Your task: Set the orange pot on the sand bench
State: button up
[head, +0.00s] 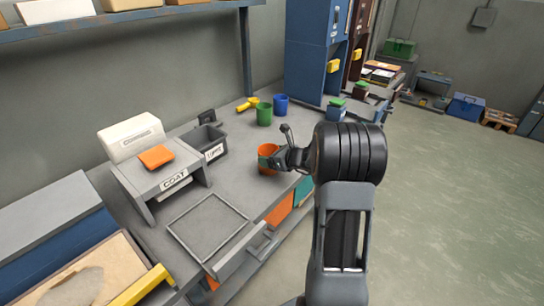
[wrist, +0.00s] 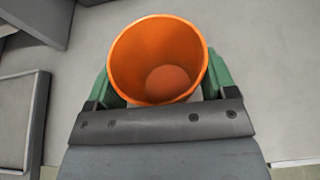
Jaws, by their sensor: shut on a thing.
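The orange pot (head: 268,154) is at the front part of the grey bench, right of the middle in the head view. In the wrist view the orange pot (wrist: 150,60) is open toward me and looks empty inside. My gripper (head: 272,158) is shut on it, with a green finger on each side of the pot in the wrist view (wrist: 158,82). I cannot tell whether the pot's base touches the bench. A tray of pale sand (head: 85,275) with a yellow edge, which may be the sand bench, is at the lower left in the head view.
The floor at right is clear.

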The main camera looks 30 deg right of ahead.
jog(key=o, duration=1)
jog(key=shift+r+p, duration=0.3)
jog(key=shift+p, duration=0.1)
jog(key=p+v, duration=0.1)
jog(key=v, duration=1.1)
jog(key=shift+s+f, duration=0.1)
jog(key=shift+f, duration=0.1)
